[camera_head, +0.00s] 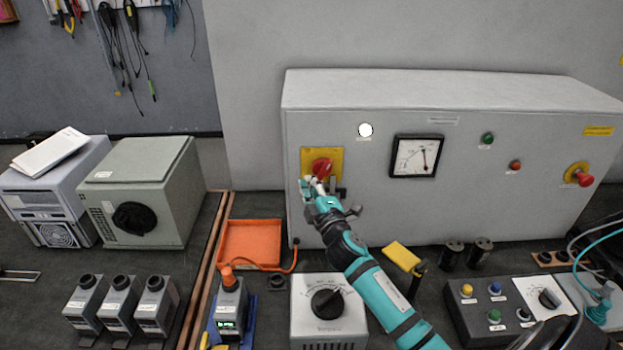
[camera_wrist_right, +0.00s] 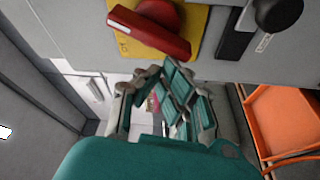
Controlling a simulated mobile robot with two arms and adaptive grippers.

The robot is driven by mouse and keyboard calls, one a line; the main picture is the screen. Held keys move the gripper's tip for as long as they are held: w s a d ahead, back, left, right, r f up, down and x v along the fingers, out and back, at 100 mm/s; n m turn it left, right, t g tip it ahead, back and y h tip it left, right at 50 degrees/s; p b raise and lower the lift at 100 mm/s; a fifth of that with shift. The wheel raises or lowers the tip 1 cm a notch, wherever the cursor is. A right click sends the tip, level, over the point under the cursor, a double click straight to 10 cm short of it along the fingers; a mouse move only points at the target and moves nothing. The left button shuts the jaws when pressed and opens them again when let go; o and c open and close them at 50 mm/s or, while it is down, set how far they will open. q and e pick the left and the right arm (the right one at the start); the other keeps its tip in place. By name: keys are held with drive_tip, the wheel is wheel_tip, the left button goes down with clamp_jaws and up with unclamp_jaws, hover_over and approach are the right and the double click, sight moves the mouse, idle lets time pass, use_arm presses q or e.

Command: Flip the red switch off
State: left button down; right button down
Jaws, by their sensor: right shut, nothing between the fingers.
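The red switch (camera_head: 322,167) is a rotary handle on a yellow plate (camera_head: 335,154) at the left of the grey cabinet front. In the right wrist view, its red bar (camera_wrist_right: 148,32) lies at a slant across the yellow plate (camera_wrist_right: 203,22). My right gripper (camera_head: 312,184) is just below the switch in the head view, its fingers covering the plate's lower part. In the right wrist view, my right gripper (camera_wrist_right: 160,78) is shut and empty, its fingertips close to the plate's edge. I cannot tell whether it touches the switch.
The grey cabinet (camera_head: 460,190) also carries a dial meter (camera_head: 416,156), a white lamp (camera_head: 366,130) and a red emergency button (camera_head: 585,179). An orange tray (camera_head: 250,243), a grey knob box (camera_head: 328,308) and a yellow object (camera_head: 402,256) lie on the bench below.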

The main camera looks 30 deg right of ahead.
drive_tip(key=n+p, duration=0.2)
drive_tip(key=d+f+n+g+p, duration=0.1)
drive_tip(key=n+p, duration=0.1)
drive_tip(key=n+g+p, duration=0.1)
drive_tip(key=n+p, duration=0.1)
drive_tip(key=p, duration=0.1)
drive_tip(key=shift+s+d+f, duration=0.15)
drive_tip(key=shift+s+f, duration=0.2)
drive_tip(key=shift+f, duration=0.05)
idle(0.4)
drive_tip(key=shift+d+f, duration=0.1)
drive_tip(key=shift+d, duration=0.05)
idle(1.6)
